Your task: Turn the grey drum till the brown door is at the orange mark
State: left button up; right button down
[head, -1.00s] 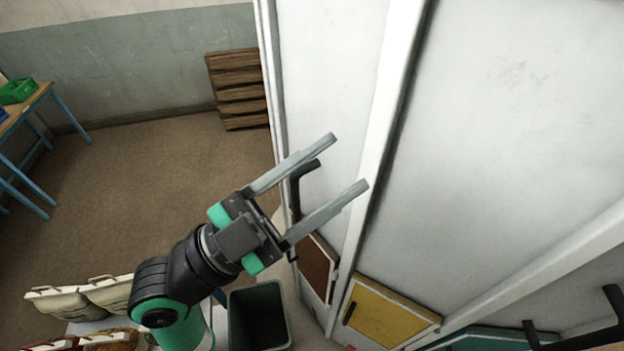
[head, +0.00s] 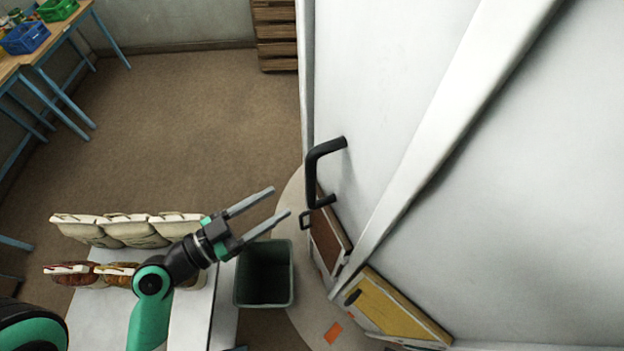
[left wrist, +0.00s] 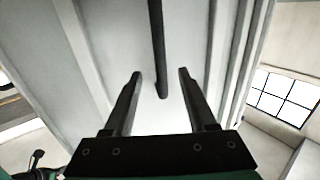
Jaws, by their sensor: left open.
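The large pale grey drum (head: 400,120) fills the right of the head view, with upright ribs and black handles. The brown door (head: 328,243) is low on its side, below a black handle (head: 313,178). The orange mark (head: 333,331) lies on the pale round base, below the brown door in the picture and closer to the yellow door (head: 395,310). My left gripper (head: 281,201) is open and empty, left of the handle and apart from it. In the left wrist view a black handle bar (left wrist: 157,50) shows between the open fingers (left wrist: 160,74). My right gripper is out of view.
A dark green bin (head: 265,275) stands beside the drum's base, below my left gripper. Several cream sacks (head: 130,230) and brown sacks stand on a white surface at left. Blue-legged tables (head: 60,50) with crates are far left. The brown floor between is clear.

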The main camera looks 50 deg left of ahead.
aim_at(312, 180)
pick_arm(q)
jog(key=w, duration=0.1)
jog(key=w+b, duration=0.1)
jog(key=w, duration=0.1)
jog(key=shift+w+d+f+b, duration=0.1)
jog(key=shift+d+f+b, duration=0.1)
jog(key=shift+b, duration=0.1)
jog(key=w, duration=0.2)
jog(key=w+p, duration=0.1)
jog(key=w, duration=0.1)
jog(key=w+p, duration=0.1)
jog(key=w, duration=0.2)
jog(key=shift+d+r, duration=0.15)
jog(key=shift+r, duration=0.2)
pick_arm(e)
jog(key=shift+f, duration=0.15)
pick_arm(q)
jog(key=shift+s, duration=0.1)
grip_shut()
